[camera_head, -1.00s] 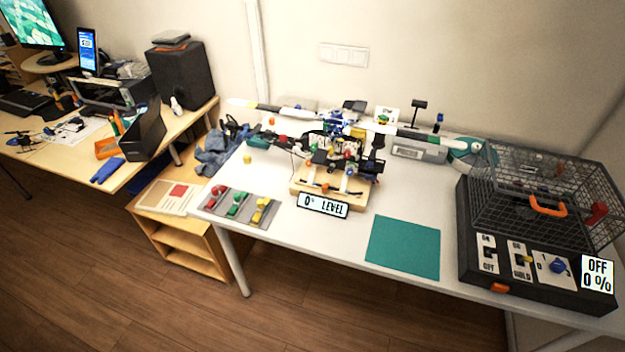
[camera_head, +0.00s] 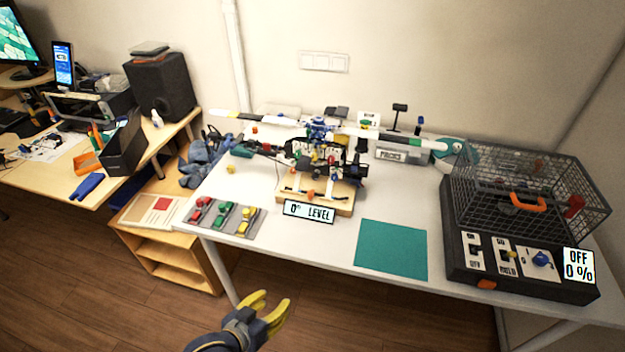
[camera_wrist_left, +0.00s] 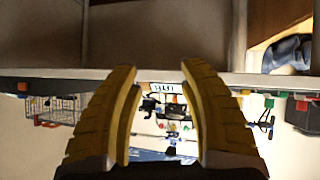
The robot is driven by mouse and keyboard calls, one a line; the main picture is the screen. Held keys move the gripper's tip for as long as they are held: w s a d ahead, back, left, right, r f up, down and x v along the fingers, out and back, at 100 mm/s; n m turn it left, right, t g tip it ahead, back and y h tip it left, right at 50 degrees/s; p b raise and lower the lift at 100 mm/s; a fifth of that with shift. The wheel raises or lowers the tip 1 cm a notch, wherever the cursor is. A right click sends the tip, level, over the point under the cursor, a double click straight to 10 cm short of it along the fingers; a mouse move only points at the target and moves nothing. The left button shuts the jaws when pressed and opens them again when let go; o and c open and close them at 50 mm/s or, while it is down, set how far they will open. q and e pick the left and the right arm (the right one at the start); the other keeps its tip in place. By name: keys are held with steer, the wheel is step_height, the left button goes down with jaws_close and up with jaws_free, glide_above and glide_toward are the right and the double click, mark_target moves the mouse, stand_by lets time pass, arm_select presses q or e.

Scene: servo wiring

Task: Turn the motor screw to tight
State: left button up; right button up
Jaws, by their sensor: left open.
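The motor (camera_head: 355,172) is a dark part at the right end of the helicopter rig, which stands on a wooden base (camera_head: 343,206) on the white table. Its screw is too small to make out. A "0° LEVEL" sign (camera_head: 308,211) stands at the front of the base. My left gripper (camera_head: 272,307) has yellow fingers. It is open and empty, in front of and below the table's front edge, well away from the rig. In the left wrist view the two fingers (camera_wrist_left: 158,85) are spread, and the table and rig appear upside down beyond them. My right gripper is not in view.
Coloured connectors sit on a grey strip (camera_head: 222,217) at the table's front left. A teal mat (camera_head: 392,249) lies right of the rig. A wire cage (camera_head: 530,190) stands on a black control box (camera_head: 515,268) reading "OFF 0 %". A wooden shelf (camera_head: 165,243) is at the left.

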arm_select(q)
steer(key=w+d+r+n+t+h, duration=0.3)
steer(key=w+d+r+n+h, duration=0.15)
steer(key=r+n, duration=0.35)
steer(key=w+d+r+n+t+h, duration=0.35)
steer(key=d+r+n, duration=0.3)
steer(key=r, duration=0.35)
steer(key=n+t+y, duration=0.1)
steer(key=n+y, duration=0.7)
steer(key=n, duration=1.4)
glide_toward(315, 178)
steer(key=x, duration=1)
steer(key=shift+w, duration=0.15)
jaws_close()
